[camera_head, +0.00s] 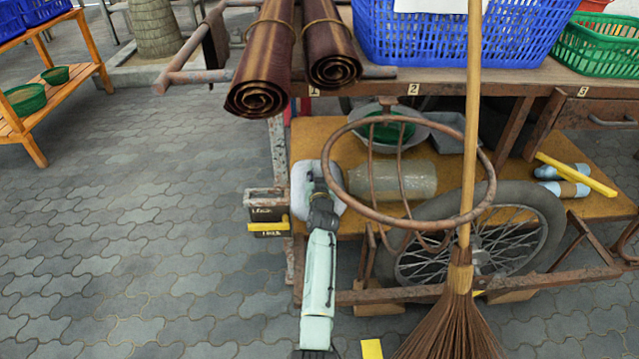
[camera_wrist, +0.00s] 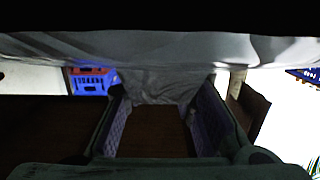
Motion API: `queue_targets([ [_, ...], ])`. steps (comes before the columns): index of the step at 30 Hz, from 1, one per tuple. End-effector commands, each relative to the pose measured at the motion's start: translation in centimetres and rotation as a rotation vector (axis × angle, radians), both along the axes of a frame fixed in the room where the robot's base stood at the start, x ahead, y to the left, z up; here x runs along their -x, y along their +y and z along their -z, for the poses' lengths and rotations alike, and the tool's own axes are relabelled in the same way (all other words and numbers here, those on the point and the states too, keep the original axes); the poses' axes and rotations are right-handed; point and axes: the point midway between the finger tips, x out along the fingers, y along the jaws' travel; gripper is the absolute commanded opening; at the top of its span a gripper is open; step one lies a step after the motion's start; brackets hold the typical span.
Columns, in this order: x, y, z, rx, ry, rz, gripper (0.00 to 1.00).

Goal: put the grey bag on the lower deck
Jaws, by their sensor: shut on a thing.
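The grey bag (camera_head: 302,186) is pale and sits at the far end of my arm in the head view, overlapping the left end of the lower deck (camera_head: 350,222). The deck is a yellow-brown board under the cart's top. My gripper (camera_head: 322,203) is shut on the bag. In the wrist view the bag's grey cloth (camera_wrist: 165,84) hangs across the top and gathers between the fingers of my gripper (camera_wrist: 163,100). I cannot tell whether the bag touches the deck.
On the deck are a clear bottle (camera_head: 395,181), a basin (camera_head: 377,131) with a green bowl, and blue-wrapped rolls (camera_head: 566,189). A rusty ring frame (camera_head: 345,130), a broom (camera_head: 467,200) and a wheel (camera_head: 520,225) stand in front. Rolled brown mats (camera_head: 270,70) jut out above.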

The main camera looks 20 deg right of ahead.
Motion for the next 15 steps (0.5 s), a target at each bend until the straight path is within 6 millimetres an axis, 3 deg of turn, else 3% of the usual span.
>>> queue_targets([
  [8, -0.1, -0.1, 2.9, 0.002, -0.006, 0.002, 0.0],
  [15, -0.1, -0.1, 3.1, 0.003, -0.007, 0.002, 0.0],
])
